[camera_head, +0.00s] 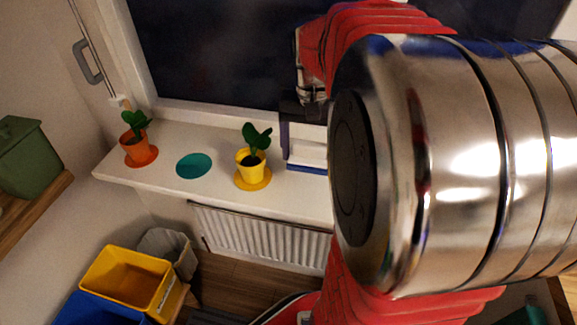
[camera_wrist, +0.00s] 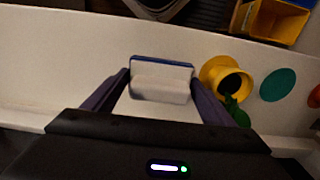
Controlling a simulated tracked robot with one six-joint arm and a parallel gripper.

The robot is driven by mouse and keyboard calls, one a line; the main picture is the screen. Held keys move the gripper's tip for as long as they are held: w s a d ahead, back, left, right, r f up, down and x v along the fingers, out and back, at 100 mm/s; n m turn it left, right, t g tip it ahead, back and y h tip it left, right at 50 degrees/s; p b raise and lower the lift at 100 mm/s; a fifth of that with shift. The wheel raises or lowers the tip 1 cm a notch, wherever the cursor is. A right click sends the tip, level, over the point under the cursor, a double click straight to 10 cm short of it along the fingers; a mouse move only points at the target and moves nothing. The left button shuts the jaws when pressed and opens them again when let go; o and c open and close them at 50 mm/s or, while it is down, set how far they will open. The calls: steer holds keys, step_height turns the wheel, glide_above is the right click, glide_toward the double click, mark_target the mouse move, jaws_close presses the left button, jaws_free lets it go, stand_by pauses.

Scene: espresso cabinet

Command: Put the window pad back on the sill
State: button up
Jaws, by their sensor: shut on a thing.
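The window pad, a white block with a blue face, shows in the head view (camera_head: 307,160) and in the wrist view (camera_wrist: 160,82). My gripper (camera_wrist: 159,77) is shut on it, with one dark finger on each side. The pad is at the white sill (camera_head: 222,189), to the right of the yellow pot. I cannot tell whether it touches the sill or hangs just above it. In the head view my arm hides the right part of the sill and one finger.
A yellow pot (camera_head: 249,161) with a plant stands on a yellow saucer close to the pad. A flat teal disc (camera_head: 194,165) lies bare on the sill. An orange pot (camera_head: 133,150) stands at the left end. A radiator (camera_head: 262,234) and bins (camera_head: 131,279) are below.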

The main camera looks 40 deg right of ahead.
steer(key=shift+w+r, duration=0.1)
steer(key=shift+w, duration=0.15)
steer(key=shift+d+f, duration=0.1)
steer(key=shift+f, duration=3.05)
steer(key=shift+f, duration=1.9)
steer(key=o, duration=1.1)
